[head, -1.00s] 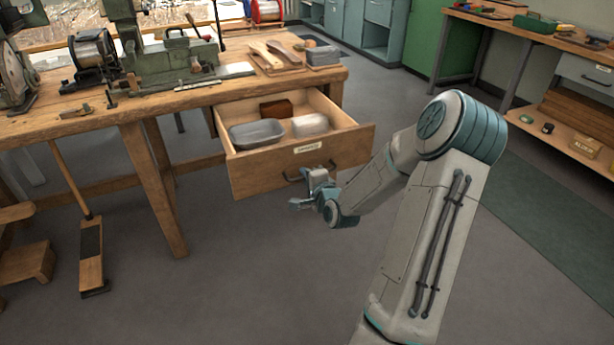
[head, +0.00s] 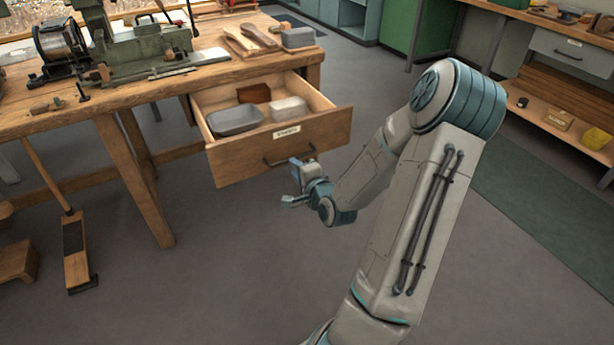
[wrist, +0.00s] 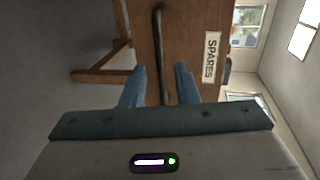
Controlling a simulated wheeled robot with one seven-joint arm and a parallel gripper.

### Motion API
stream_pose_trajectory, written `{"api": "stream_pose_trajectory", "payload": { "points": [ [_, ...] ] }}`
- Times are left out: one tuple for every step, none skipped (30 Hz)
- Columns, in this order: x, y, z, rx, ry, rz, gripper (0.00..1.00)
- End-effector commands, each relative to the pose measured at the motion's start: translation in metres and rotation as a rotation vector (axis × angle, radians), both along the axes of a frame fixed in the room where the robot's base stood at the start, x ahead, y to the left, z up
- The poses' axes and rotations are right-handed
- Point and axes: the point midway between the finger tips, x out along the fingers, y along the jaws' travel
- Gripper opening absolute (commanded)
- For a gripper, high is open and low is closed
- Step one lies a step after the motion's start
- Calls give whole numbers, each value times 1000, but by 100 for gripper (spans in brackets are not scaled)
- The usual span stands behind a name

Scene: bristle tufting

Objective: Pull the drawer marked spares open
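The wooden drawer (head: 235,163) under the workbench stands pulled out, with its inside showing. Its front bears a pale label (head: 288,131), which reads SPARES in the wrist view (wrist: 211,57). A dark bar handle (head: 290,154) is on the drawer front; it also shows in the wrist view (wrist: 158,45). My gripper (head: 294,186) is just in front of and below the handle in the head view. In the wrist view its two blue fingers (wrist: 160,80) are spread apart, with the handle bar in line with the gap and no finger visibly touching it.
The drawer holds a grey tray (head: 235,121), a pale block (head: 289,109) and a brown box (head: 254,93). The workbench (head: 180,83) carries machines and tools. A broom (head: 76,250) leans at the left. The floor before the drawer is clear.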

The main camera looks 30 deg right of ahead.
Motion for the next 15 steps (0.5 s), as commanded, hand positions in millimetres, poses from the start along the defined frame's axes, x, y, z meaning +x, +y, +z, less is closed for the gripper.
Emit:
{"api": "stream_pose_trajectory", "payload": {
  "points": [
    [-14,0,6,0,3,-4,28],
    [-21,1,7,2,3,-3,28],
    [-31,1,9,0,2,-4,28],
    [-38,1,11,0,3,-4,28],
    [-46,2,12,1,3,-4,28],
    [-47,2,15,5,1,-3,28],
    [-46,2,16,5,0,-1,28],
    [-46,1,17,6,-1,0,28],
    [-47,1,18,6,-2,0,28],
    [-47,0,18,7,-2,0,28],
    [-48,0,18,6,-2,0,28],
    [-48,0,18,7,-3,1,28],
    [-49,-1,19,7,-4,0,28],
    [-50,-1,19,8,-5,-1,28],
    [-50,-1,19,7,-4,1,28]
  ]
}}
